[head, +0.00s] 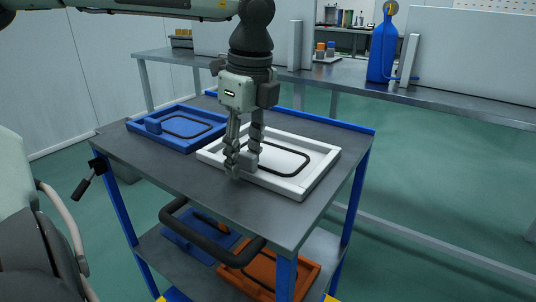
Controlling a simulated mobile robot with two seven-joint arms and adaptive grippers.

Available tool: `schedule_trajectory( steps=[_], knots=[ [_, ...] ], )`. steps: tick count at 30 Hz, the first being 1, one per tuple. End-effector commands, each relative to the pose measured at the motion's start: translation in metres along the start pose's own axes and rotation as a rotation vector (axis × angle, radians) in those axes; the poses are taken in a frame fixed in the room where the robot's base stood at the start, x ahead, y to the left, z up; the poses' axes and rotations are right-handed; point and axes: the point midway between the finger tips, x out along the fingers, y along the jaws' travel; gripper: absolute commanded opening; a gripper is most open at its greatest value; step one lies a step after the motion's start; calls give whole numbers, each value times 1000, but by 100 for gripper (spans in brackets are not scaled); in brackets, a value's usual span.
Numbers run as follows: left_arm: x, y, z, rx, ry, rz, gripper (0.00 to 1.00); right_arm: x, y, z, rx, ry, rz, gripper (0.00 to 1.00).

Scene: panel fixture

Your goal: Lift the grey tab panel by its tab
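The grey tab panel (285,158) is a pale, shallow tray-like panel with a raised rim and a dark outline loop on its face. It lies flat on the cart's top. Its small block-shaped tab (248,161) stands at the near left side. My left gripper (243,160) points straight down, with one finger on the near left side of the tab and the other behind it. The far fingertip is partly hidden, and I cannot tell whether both fingers press on the tab. My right gripper is not in view.
A blue panel (186,127) with its own tab lies left of the grey one on the cart (185,178). More blue (200,243) and orange (262,277) panels lie on the lower shelf. A bench (445,104) with a blue bottle (382,52) stands behind. The cart top's front is clear.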

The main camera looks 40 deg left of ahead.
Motion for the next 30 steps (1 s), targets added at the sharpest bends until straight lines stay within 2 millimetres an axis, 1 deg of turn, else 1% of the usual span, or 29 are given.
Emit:
schedule_trajectory(
  steps=[1, 3, 9, 11, 18, 19, 30],
  knots=[
    [5, 0, 0, 0, 1, 1, 39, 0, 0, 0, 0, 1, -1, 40],
    [8, 0, 0, 0, 1, 0, 39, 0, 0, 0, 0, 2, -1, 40],
    [8, 0, 0, 0, 1, -1, 39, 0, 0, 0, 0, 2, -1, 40],
    [8, 0, 0, -1, 1, -2, 33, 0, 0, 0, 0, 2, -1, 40],
    [8, 0, 0, 0, 1, -2, 3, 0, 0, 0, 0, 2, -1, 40],
    [8, 0, 0, 0, 1, -2, 0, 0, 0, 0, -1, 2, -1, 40],
    [7, -1, 0, -1, 1, -4, 0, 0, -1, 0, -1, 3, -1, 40]
  ],
)
